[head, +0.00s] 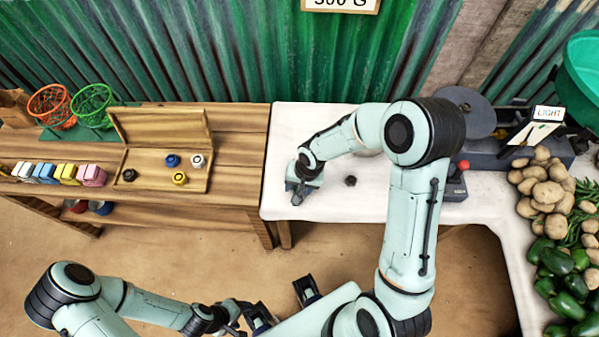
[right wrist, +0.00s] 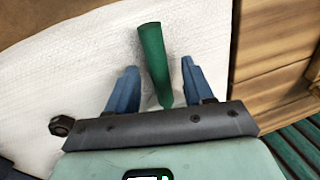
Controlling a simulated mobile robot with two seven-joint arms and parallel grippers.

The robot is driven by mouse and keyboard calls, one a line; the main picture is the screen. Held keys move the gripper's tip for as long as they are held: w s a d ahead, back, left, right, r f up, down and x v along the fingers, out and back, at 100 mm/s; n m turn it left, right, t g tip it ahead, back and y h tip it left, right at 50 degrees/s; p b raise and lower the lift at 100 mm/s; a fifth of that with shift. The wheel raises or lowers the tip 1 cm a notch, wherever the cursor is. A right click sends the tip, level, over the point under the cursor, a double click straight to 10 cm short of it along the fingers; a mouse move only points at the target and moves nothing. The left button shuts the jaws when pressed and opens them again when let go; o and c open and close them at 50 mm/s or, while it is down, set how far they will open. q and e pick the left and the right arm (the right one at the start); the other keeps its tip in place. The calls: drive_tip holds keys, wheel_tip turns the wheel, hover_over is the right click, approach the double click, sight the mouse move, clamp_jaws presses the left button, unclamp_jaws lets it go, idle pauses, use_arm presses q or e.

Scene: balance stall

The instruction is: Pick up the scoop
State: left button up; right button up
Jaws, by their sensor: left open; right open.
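The scoop's green handle (right wrist: 152,60) shows in the right wrist view, lying between the two blue fingers of my right gripper (right wrist: 160,66). The fingers are open, with a gap on both sides of the handle. The rest of the scoop is hidden behind the gripper body. In the head view my right gripper (head: 301,190) is low over the left end of the white table, and the scoop cannot be made out beneath it. My left gripper (head: 252,316) is open and empty at the bottom, in front of the wooden bench and away from the scoop.
A small dark piece (head: 350,181) lies on the white table (head: 330,208), right of my right gripper. A dark scale with a "LIGHT" card (head: 548,113), potatoes (head: 545,190) and green peppers (head: 558,262) stand right. A wooden box (head: 140,180) with several knobs is left.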

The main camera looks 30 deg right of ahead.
clamp_jaws()
